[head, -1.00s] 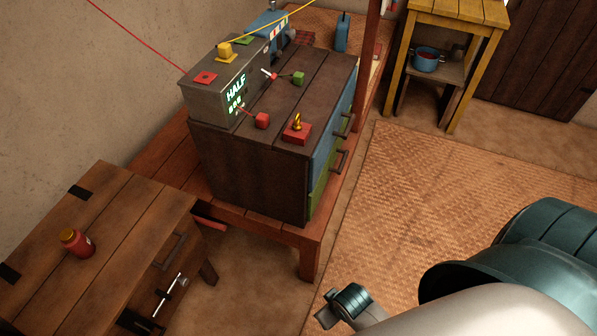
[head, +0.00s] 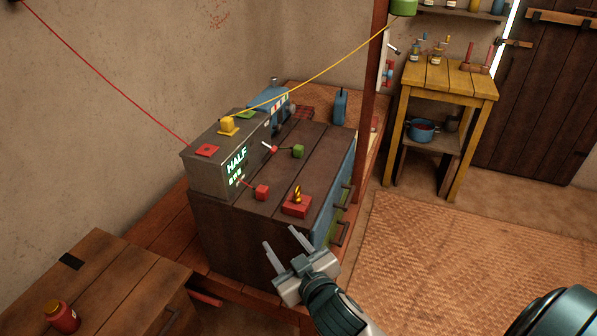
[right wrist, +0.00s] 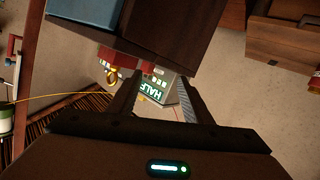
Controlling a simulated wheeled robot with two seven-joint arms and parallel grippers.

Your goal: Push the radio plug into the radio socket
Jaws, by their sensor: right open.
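A grey box (head: 208,175) with a lit "HALF" display stands on a dark wooden chest. Its top has a red socket pad (head: 207,150), a yellow plug (head: 227,125) on a yellow pad with a yellow cord, and a green pad (head: 246,115). A red block plug (head: 261,192) and a green block plug (head: 298,151) lie on the chest beside the box. No label shows which is the radio's. My right gripper (head: 280,236) is open and empty, in front of the chest's near side. In the right wrist view the box (right wrist: 160,92) shows between its fingers. My left gripper is not in view.
A red block with a brass piece (head: 296,206) stands on the chest top (head: 315,165), near the right gripper. A blue machine (head: 268,97) is behind the box. A low table (head: 110,280) with a red jar (head: 61,316) is at left. The woven mat (head: 450,250) is clear.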

